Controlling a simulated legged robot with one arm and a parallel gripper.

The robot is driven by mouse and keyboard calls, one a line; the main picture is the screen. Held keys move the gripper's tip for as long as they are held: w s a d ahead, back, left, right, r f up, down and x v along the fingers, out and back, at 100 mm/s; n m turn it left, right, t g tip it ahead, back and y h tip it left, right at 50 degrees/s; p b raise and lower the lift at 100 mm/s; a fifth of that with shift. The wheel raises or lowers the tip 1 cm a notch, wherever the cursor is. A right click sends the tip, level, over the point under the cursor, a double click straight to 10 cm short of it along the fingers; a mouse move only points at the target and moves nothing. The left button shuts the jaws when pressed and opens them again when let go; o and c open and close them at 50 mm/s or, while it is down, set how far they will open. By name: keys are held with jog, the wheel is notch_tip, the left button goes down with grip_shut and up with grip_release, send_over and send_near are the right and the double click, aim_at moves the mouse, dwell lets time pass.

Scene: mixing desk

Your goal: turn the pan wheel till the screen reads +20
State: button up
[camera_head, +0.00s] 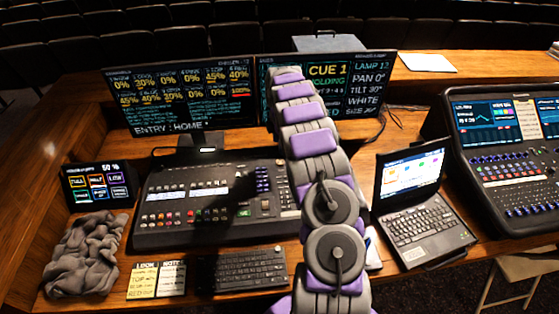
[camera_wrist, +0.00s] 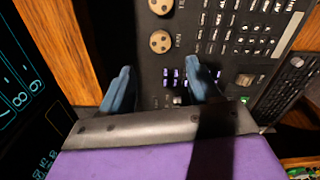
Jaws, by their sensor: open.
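The right-hand monitor (camera_head: 370,82) reads "PAN 0°", with "TILT 30°" under it, in the head view. Two round tan wheels with dark dots, an upper wheel (camera_wrist: 160,7) and a lower wheel (camera_wrist: 160,41), sit on the dark console panel in the wrist view. Small labels stand beside them, too blurred for me to tell which is pan. My gripper (camera_wrist: 162,80) is open and empty, its two blue fingers apart over the panel below the lower wheel in the picture. In the head view my arm hides the wheels and my gripper's fingers.
The mixing console (camera_head: 215,200) fills the desk's middle. A keyboard (camera_head: 250,270), a laptop (camera_head: 425,215), a grey crumpled cloth (camera_head: 85,255) and a small button screen (camera_head: 98,186) stand around it. A second console (camera_head: 510,160) is at right. Monitors close off the back.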

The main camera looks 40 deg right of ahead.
aim_at(280, 161)
notch_tip(280, 161, down, 9)
jog(key=shift+f+b, duration=0.15)
jog(key=shift+b, duration=0.4)
jog(key=c, duration=1)
